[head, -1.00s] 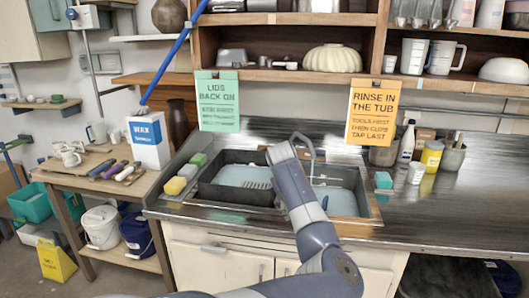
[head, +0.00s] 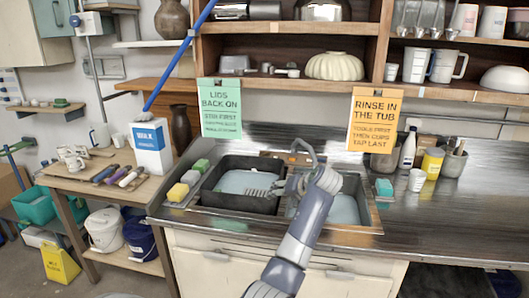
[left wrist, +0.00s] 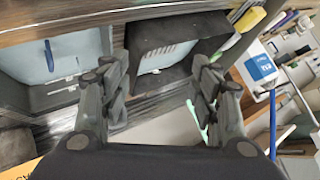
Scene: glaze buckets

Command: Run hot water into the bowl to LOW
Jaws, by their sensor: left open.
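A grey faucet (head: 304,152) rises behind the sink, partly hidden by my left arm. The left sink basin (head: 208,197) holds pale water and a grey rack-like piece (head: 258,192). The right sink basin (head: 368,212) also holds pale water. My left gripper (head: 291,187) is over the sink near the divider, below the faucet spout in the picture. In the left wrist view its fingers (left wrist: 160,92) are spread with nothing between them. I cannot make out the tap control or any LOW mark. My right gripper is not in view.
A ribbed cream bowl (head: 335,67) and a white bowl (head: 506,79) stand on the shelf. Sponges (head: 178,192) line the sink's left edge. A teal sponge block (head: 384,187), a white cup (head: 417,180) and a yellow container (head: 432,163) stand at right. The counter's right front is clear.

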